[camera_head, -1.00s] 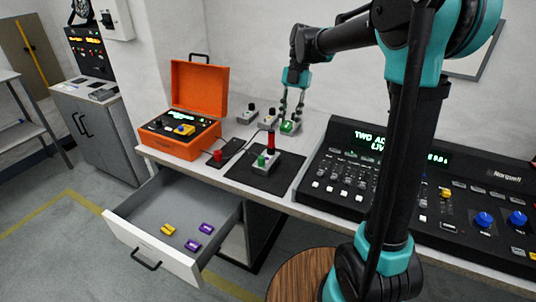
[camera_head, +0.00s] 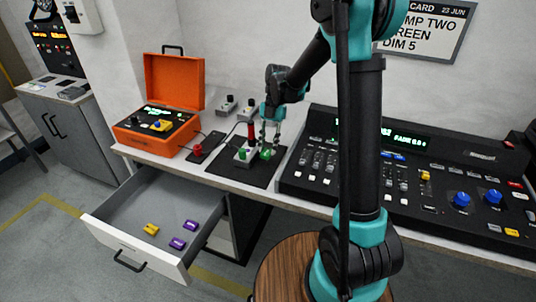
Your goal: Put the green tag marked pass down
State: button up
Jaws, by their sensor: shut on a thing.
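My gripper (camera_head: 267,147) is shut on a small green piece, which I take to be the green tag (camera_head: 266,154). It holds the tag at the right of a grey block (camera_head: 244,157) on the black mat (camera_head: 258,176). The block has its own green part on top. I cannot read the tag's marking, and I cannot tell whether the tag touches the mat.
A red upright piece (camera_head: 251,132) stands close left of my gripper. Two grey blocks (camera_head: 228,106) stand behind. An open orange case (camera_head: 158,130) is left, a control desk (camera_head: 400,185) right. The open drawer (camera_head: 160,215) holds yellow and purple tags.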

aim_at(268, 154)
jog(key=shift+f, duration=1.95)
jog(key=o, duration=0.7)
jog(key=shift+c, duration=0.2)
jog(key=v, duration=1.2)
